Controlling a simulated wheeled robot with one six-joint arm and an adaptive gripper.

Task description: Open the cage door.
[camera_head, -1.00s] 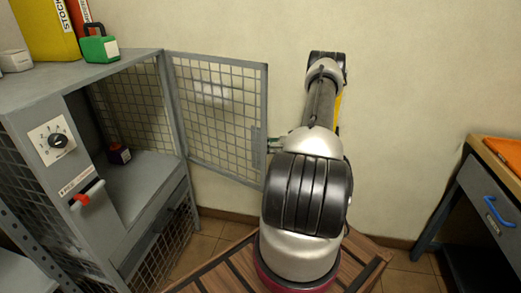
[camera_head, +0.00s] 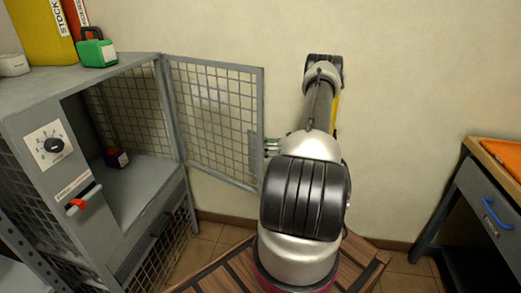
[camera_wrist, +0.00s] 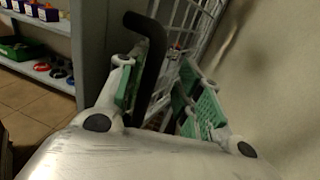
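The cage door (camera_head: 215,115) is a grey-framed wire mesh panel. In the head view it stands wide open, swung out to the right of the cabinet opening, near the wall. My gripper (camera_head: 271,147) is at the door's free edge, mostly hidden behind my arm. In the wrist view my gripper (camera_wrist: 160,100) has its green-padded fingers apart. A black bar handle (camera_wrist: 150,65) runs between them, closer to the left finger, with a gap to the right one. I cannot tell whether the left pad touches it.
The grey cabinet (camera_head: 100,75) holds a small dark bottle (camera_head: 116,157) and carries a green case (camera_head: 97,49) on top. A red-handled switch (camera_head: 82,201) is on its front. A bench with a blue-handled drawer (camera_head: 485,205) stands right. Bare wall lies behind my arm.

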